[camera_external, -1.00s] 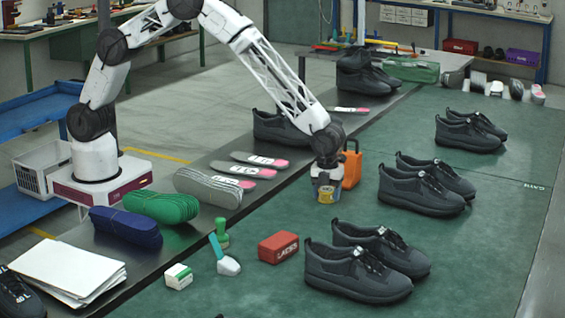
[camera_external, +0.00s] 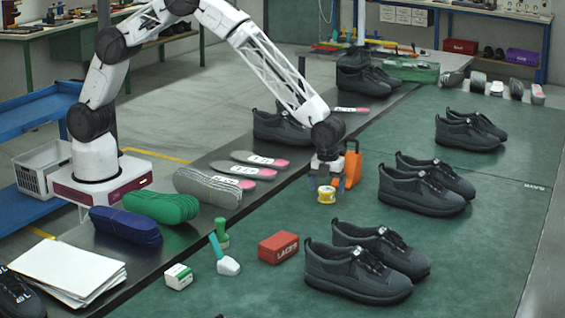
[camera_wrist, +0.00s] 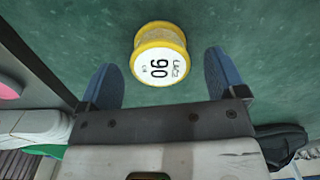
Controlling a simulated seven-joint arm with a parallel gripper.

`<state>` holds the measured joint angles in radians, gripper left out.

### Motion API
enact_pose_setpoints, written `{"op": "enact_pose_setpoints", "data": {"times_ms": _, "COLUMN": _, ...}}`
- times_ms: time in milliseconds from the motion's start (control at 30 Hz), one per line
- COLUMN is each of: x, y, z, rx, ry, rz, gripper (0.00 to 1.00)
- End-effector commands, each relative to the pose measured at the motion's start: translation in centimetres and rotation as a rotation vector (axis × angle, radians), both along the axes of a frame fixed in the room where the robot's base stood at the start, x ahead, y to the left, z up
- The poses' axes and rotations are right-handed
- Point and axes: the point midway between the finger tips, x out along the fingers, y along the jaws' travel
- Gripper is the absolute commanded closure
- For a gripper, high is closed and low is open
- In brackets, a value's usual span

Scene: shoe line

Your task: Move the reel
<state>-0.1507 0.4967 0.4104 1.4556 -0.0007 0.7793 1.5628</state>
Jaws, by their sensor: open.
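The reel (camera_external: 326,194) is small and yellow-rimmed with a white label. It stands upright on the green mat, just below my gripper (camera_external: 325,178). In the wrist view the reel (camera_wrist: 160,53) shows its labelled face, marked "90". It lies ahead of the gap between the two blue fingers of my gripper (camera_wrist: 162,78). The fingers are apart and nothing is between them. I cannot tell the exact height of the fingertips above the reel.
An orange holder (camera_external: 352,168) stands close behind the gripper on the right. A red box (camera_external: 278,247), a teal-handled tool (camera_external: 225,258) and pairs of dark shoes (camera_external: 425,188) are on the green mat. Grey insoles (camera_external: 208,187) lie on the dark strip. The mat between is clear.

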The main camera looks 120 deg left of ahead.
Motion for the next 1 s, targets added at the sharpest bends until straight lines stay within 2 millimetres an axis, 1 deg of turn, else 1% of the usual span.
{"op": "enact_pose_setpoints", "data": {"times_ms": 33, "x": 0.1, "y": 0.0, "z": 0.8, "rx": 0.000, "ry": -0.002, "rz": 0.000, "gripper": 0.10}}
{"op": "enact_pose_setpoints", "data": {"times_ms": 200, "x": 0.0, "y": 0.0, "z": 2.9, "rx": 0.000, "ry": -0.002, "rz": 0.000, "gripper": 0.10}}
{"op": "enact_pose_setpoints", "data": {"times_ms": 400, "x": 0.0, "y": 0.0, "z": 4.8, "rx": 0.000, "ry": -0.001, "rz": 0.000, "gripper": 0.10}}
{"op": "enact_pose_setpoints", "data": {"times_ms": 533, "x": 0.0, "y": 0.0, "z": 5.2, "rx": 0.000, "ry": -0.001, "rz": 0.000, "gripper": 0.10}}
{"op": "enact_pose_setpoints", "data": {"times_ms": 867, "x": 0.0, "y": 0.0, "z": 5.2, "rx": 0.000, "ry": -0.001, "rz": 0.000, "gripper": 0.10}}
{"op": "enact_pose_setpoints", "data": {"times_ms": 1000, "x": -0.2, "y": -0.2, "z": 5.7, "rx": 0.000, "ry": -0.003, "rz": 0.008, "gripper": 0.10}}
